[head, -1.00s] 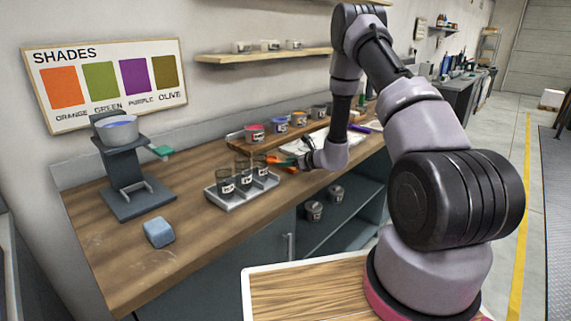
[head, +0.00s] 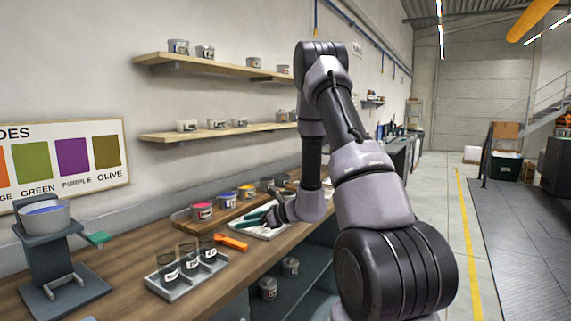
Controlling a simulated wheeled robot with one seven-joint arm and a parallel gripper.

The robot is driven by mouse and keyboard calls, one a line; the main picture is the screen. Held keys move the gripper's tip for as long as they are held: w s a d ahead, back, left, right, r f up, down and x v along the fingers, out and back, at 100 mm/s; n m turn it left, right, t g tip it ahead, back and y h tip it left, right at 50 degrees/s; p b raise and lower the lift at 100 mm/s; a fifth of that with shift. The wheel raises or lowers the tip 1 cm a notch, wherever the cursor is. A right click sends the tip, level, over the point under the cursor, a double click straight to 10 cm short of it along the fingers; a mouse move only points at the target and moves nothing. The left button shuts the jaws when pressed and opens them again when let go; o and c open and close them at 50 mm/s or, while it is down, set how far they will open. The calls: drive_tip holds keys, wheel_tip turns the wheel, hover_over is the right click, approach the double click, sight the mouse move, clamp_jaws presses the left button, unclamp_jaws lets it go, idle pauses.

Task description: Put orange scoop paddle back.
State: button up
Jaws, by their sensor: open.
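The orange scoop paddle (head: 232,243) lies on the wooden bench, just right of the metal tray with the dark jars.
The metal tray (head: 184,284) holds several jars. Several ink tins (head: 202,211) stand on a wooden board behind. A grey stand (head: 50,262) with a bowl (head: 43,215) is at left. Bare bench (head: 130,252) lies between stand and tray. Shelves (head: 215,134) hang on the wall.

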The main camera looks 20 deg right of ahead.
drive_tip(key=s+a+r+n+g, duration=0.3)
drive_tip(key=s+r+n, duration=0.35)
drive_tip(key=r, duration=0.25)
drive_tip(key=s+a+r+n+g, duration=0.3)
drive_tip(key=s+a+r+n, duration=0.15)
drive_tip(key=s+r, duration=0.4)
drive_tip(key=s+d+r+n+t+h, duration=0.3)
drive_tip(key=s+d+r+n+h, duration=0.5)
drive_tip(key=s, duration=0.6)
wheel_tip(320, 180, up, 3)
drive_tip(key=d+n, duration=0.2)
drive_tip(key=shift+s+d+f+t, duration=0.2)
drive_tip(key=shift+s+d+t, duration=0.1)
drive_tip(key=shift+s, duration=0.1)
drive_tip(key=shift+c, duration=0.3)
